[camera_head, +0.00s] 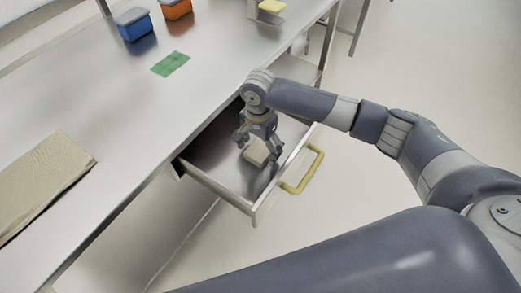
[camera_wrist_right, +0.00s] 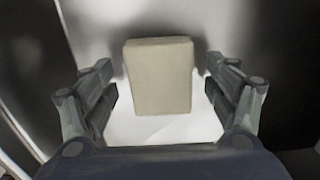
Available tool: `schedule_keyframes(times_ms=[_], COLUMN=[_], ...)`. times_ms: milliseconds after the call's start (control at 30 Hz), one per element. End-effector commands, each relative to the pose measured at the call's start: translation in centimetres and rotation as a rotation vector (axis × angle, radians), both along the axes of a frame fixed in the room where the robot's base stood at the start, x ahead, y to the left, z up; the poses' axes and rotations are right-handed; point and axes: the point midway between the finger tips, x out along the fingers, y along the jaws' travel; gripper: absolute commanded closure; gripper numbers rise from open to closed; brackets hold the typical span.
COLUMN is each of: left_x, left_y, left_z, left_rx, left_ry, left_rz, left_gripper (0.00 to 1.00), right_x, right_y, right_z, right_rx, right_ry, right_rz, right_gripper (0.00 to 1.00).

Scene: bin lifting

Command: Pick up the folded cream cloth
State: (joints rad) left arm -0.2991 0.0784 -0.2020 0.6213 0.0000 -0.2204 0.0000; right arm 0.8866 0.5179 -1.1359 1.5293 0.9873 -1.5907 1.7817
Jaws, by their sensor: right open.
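The folded cream cloth (camera_head: 256,152) lies in the open drawer (camera_head: 215,165) under the steel table. In the right wrist view the cloth (camera_wrist_right: 160,76) is a small rounded block, between and slightly beyond the fingertips. My right gripper (camera_head: 257,143) reaches down into the drawer over the cloth. Its fingers are apart on either side of the cloth, and the right wrist view shows gaps on both sides (camera_wrist_right: 160,88). My left gripper is out of view.
The drawer has a yellow handle (camera_head: 304,171) at its front. The drawer walls stand close around the gripper.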

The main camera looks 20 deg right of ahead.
Motion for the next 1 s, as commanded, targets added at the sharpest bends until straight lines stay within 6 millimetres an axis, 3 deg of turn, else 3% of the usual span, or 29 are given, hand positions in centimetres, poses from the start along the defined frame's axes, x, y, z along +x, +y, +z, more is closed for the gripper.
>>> schedule_keyframes(times_ms=[233, 400, 433, 767, 867, 1000], left_x=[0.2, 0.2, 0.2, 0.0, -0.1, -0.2], left_y=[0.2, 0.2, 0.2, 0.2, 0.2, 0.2], left_z=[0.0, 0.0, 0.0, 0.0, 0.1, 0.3], left_rx=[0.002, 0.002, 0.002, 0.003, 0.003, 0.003], left_ry=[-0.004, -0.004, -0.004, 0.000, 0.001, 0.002], left_rz=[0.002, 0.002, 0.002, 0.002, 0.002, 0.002], left_gripper=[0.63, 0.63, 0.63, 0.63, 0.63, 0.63], right_x=[0.0, 0.0, 0.0, 0.0, 0.0, 0.1], right_y=[0.0, 0.0, 0.0, 0.0, 0.0, 0.1], right_z=[-0.2, -0.2, -0.2, -0.1, 0.7, 3.2], right_rx=[0.000, 0.000, 0.000, 0.000, 0.001, 0.002], right_ry=[0.000, 0.000, 0.000, 0.000, -0.002, -0.004], right_rz=[0.000, 0.000, 0.000, 0.000, 0.000, 0.000], right_gripper=[0.20, 0.59, 0.62, 0.62, 0.62, 0.62])
